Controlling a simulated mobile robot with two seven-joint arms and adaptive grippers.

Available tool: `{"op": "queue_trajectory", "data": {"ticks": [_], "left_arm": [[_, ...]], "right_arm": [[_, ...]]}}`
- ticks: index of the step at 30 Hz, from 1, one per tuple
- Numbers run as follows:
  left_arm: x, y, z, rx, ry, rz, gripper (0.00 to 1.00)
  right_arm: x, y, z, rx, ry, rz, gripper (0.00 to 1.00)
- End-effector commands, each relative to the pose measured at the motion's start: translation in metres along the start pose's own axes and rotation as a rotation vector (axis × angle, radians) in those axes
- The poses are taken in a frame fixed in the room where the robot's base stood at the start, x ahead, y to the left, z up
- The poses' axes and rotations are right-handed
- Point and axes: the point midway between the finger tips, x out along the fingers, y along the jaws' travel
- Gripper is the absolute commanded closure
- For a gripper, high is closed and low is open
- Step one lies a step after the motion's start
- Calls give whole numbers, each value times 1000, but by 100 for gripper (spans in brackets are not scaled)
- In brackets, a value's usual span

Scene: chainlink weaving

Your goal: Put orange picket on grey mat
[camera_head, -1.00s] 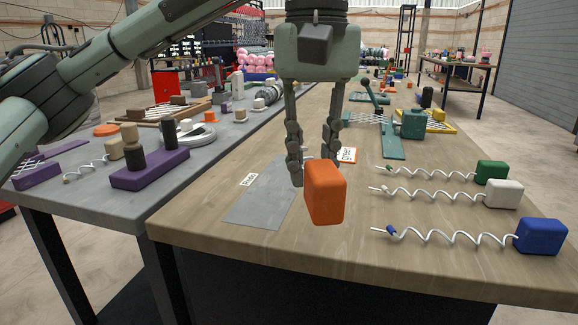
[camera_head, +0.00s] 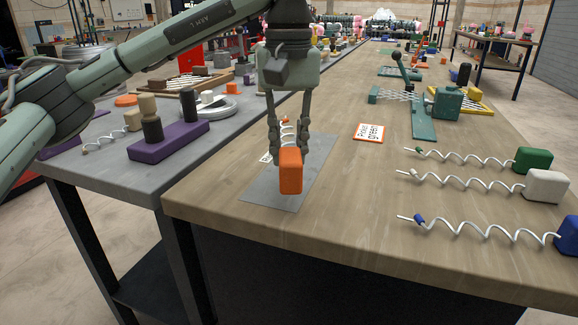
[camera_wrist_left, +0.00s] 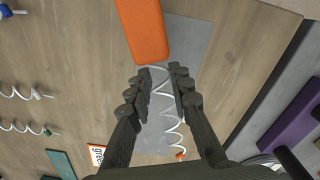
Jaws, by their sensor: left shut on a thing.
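The orange picket has an orange block (camera_head: 291,172) at its near end and a white wire coil behind it. My left gripper (camera_head: 288,155) is shut on the picket by the coil, just behind the block. In the left wrist view the coil runs between the fingertips (camera_wrist_left: 162,75), and the orange block (camera_wrist_left: 143,30) lies beyond them. The grey mat (camera_head: 318,160) lies flat on the wooden table under the picket; it also shows in the left wrist view (camera_wrist_left: 195,42). Whether the picket touches the mat or hangs above it, I cannot tell. My right gripper is out of view.
Green (camera_head: 533,160), white (camera_head: 547,186) and blue (camera_head: 568,236) pickets lie on the right of the table. A white card with orange edges (camera_head: 369,132) lies right of the mat. Behind it stands a green device (camera_head: 424,120). A grey table (camera_head: 120,180) with a purple block (camera_head: 170,142) adjoins on the left.

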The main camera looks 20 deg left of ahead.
Motion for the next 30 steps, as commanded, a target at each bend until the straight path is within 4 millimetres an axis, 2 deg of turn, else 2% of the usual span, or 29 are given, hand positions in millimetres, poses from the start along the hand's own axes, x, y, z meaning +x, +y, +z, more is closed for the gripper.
{"op": "queue_trajectory", "data": {"ticks": [9,22,23,27,30], "left_arm": [[38,0,1,-1,-1,0,100],[42,0,1,-1,0,1,100],[42,0,1,-1,0,1,78],[42,0,1,-1,0,0,60],[42,0,1,-1,0,0,59]], "right_arm": [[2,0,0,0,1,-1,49],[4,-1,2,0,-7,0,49],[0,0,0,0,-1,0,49],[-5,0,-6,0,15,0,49],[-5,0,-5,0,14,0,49]]}}
